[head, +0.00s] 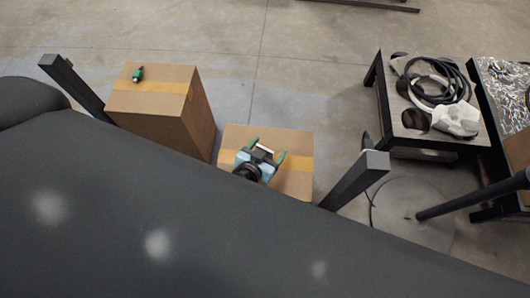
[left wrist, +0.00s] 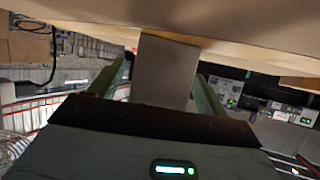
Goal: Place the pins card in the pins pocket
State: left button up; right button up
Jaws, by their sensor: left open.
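My left gripper (head: 266,147) is over the nearer cardboard box in the head view, its two green fingers spread apart. A small pale piece (head: 264,149) shows between the fingers; I cannot tell whether it is the pins card. In the left wrist view the fingers (left wrist: 163,80) stand apart on either side of a plain grey-brown flat piece (left wrist: 166,68), with gaps at both sides. I cannot make out the pins pocket in either view. My right gripper is not in view.
A cardboard box (head: 150,108) at left carries a small green and black item (head: 138,74). The nearer box (head: 298,182) lies under my gripper. A large dark surface (head: 200,230) fills the front. A low table (head: 425,138) with cables stands at right. Open floor lies behind.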

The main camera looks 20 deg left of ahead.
pick_arm(q)
jog(key=c, duration=1.1)
jog(key=shift+r, duration=0.1)
jog(key=shift+r+p, duration=0.35)
jog(key=shift+r, duration=0.2)
notch_tip(320, 180, up, 2)
jog(key=shift+r+p, duration=0.2)
jog(key=shift+p, duration=0.45)
jog(key=s+a, duration=0.1)
jog(key=s, duration=0.3)
jog(key=s+a, duration=0.2)
jog(key=s, duration=0.3)
jog(key=s+a+r+b, duration=0.1)
jog(key=s+a, duration=0.1)
jog(key=s, duration=0.3)
jog(key=shift+s+a+r, duration=0.15)
jog(key=shift+s, duration=0.45)
